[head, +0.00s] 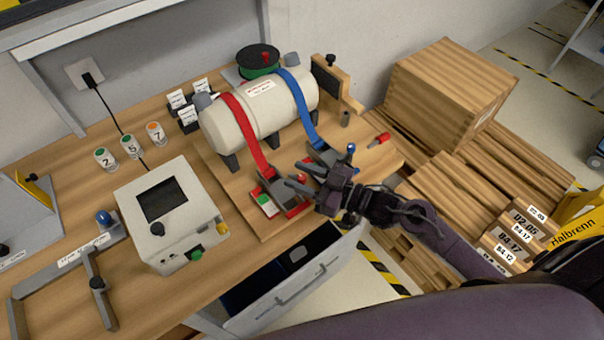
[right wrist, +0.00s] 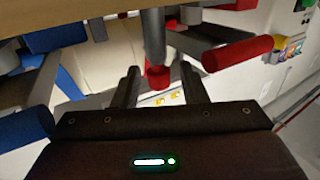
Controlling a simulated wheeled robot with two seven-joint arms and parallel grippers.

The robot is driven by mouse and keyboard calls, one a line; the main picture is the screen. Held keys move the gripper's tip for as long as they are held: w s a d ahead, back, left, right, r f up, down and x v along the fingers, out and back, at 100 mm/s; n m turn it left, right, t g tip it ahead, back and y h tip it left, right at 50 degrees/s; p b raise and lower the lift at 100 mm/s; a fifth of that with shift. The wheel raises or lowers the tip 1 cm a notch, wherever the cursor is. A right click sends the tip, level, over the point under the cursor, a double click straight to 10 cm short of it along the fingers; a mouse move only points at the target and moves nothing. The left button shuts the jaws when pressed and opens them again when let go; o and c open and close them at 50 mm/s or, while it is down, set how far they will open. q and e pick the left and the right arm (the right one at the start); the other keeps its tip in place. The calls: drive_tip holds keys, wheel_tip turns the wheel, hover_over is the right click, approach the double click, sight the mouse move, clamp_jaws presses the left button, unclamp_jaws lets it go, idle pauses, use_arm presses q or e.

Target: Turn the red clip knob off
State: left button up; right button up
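The red clip (head: 285,196) is at the lower end of the red strap (head: 246,130), on the wooden board at the front of the table. My right gripper (head: 300,176) reaches in from the right, over this clip. In the right wrist view its two dark fingers (right wrist: 158,84) are open. A red knob (right wrist: 157,77) on a grey shaft shows between them, with a visible gap on each side. A red bar (right wrist: 237,53) of the clip lies to the right there. In the head view my gripper hides the knob. My left gripper is not in view.
The blue clip (head: 322,153) and blue strap (head: 298,105) sit just behind the gripper. The cream tank (head: 262,118) lies under both straps. A box with a dark screen (head: 160,200) stands left. An open drawer (head: 290,285) juts out below the board.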

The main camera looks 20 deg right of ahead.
clamp_jaws()
drive_tip(key=shift+r+m+t+h+p, duration=0.15)
drive_tip(key=shift+m+t+h+p, duration=0.15)
drive_tip(key=shift+t+p, duration=0.1)
drive_tip(key=shift+m+t+h+p, duration=0.4)
drive_tip(key=shift+m+t+h, duration=0.1)
drive_tip(key=shift+h, duration=0.1)
unclamp_jaws()
